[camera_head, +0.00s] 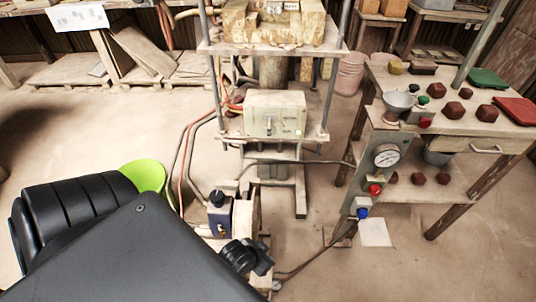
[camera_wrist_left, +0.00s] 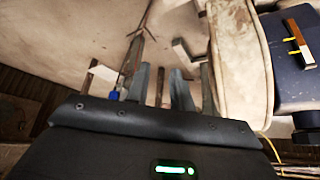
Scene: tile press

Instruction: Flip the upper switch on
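A cream control box (camera_head: 275,115) sits on the press frame, with a small upright switch lever (camera_head: 269,124) on its front. Lower down, a dark blue box (camera_head: 219,215) with a black knob on top stands beside the press foot. A dark blue box also shows at the right of the left wrist view (camera_wrist_left: 290,75), with a brass-and-wood lever (camera_wrist_left: 297,37) on its face. My left gripper (camera_wrist_left: 160,78) shows two grey fingers apart with nothing between them, left of that box. My right gripper is out of view.
A workbench (camera_head: 455,125) at the right holds a pressure gauge (camera_head: 387,156), red and blue buttons and several brown tiles. A green bucket (camera_head: 146,175) stands behind my left arm. Hoses and cables run along the press. A pale rounded body (camera_wrist_left: 240,75) is close right of the fingers.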

